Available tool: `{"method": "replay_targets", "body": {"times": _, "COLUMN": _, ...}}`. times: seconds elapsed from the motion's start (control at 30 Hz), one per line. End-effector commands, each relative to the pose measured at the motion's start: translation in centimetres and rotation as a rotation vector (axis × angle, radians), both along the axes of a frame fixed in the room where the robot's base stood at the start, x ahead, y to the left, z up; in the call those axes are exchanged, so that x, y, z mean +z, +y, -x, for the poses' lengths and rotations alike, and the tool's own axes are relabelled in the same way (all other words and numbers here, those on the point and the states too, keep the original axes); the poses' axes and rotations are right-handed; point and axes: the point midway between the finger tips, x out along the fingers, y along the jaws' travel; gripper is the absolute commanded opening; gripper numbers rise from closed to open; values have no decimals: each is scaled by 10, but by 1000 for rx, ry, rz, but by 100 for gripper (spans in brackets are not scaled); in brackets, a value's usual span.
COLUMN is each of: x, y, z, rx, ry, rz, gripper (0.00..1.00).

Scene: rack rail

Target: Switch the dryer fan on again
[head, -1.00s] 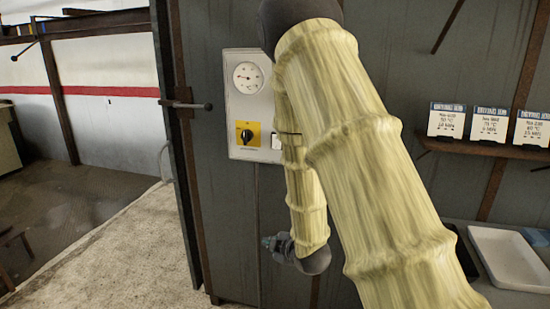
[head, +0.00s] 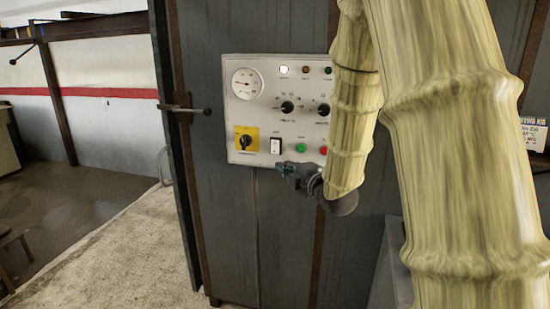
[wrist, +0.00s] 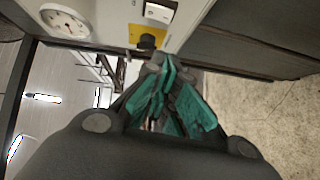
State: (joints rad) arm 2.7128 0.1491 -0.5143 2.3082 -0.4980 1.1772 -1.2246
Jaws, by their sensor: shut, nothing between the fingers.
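The grey control panel (head: 262,125) is on the dark metal wall. It carries a round gauge (head: 247,83), two black knobs, a yellow plate with a black rotary switch (head: 246,142), a white rocker switch (head: 275,145), a green button (head: 300,148) and a red button (head: 323,150). The labels are too small to read. My gripper (head: 283,168) is shut and empty just below the panel's lower edge, under the rocker. In the wrist view, its teal fingertips (wrist: 164,64) appear close to the yellow plate (wrist: 146,36); contact cannot be told. The rocker switch (wrist: 160,11) shows above them.
Three small lamps are along the panel's top; the left one (head: 283,69) is lit white. A door edge with a handle (head: 190,108) stands left of the panel. A card (head: 533,133) stands at the right. Open floor lies to the left.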

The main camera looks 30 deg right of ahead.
Motion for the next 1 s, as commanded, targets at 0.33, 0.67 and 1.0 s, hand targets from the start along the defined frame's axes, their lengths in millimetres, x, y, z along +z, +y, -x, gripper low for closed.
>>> {"method": "replay_targets", "body": {"times": 0.33, "x": -1, "y": -3, "z": -36, "rx": 1, "ry": 2, "rz": -1, "gripper": 0}}
{"method": "replay_targets", "body": {"times": 0.67, "x": -6, "y": -7, "z": -90, "rx": -1, "ry": 1, "rz": -3, "gripper": 0}}
{"method": "replay_targets", "body": {"times": 1.0, "x": -11, "y": -31, "z": -119, "rx": 0, "ry": 1, "rz": -2, "gripper": 0}}
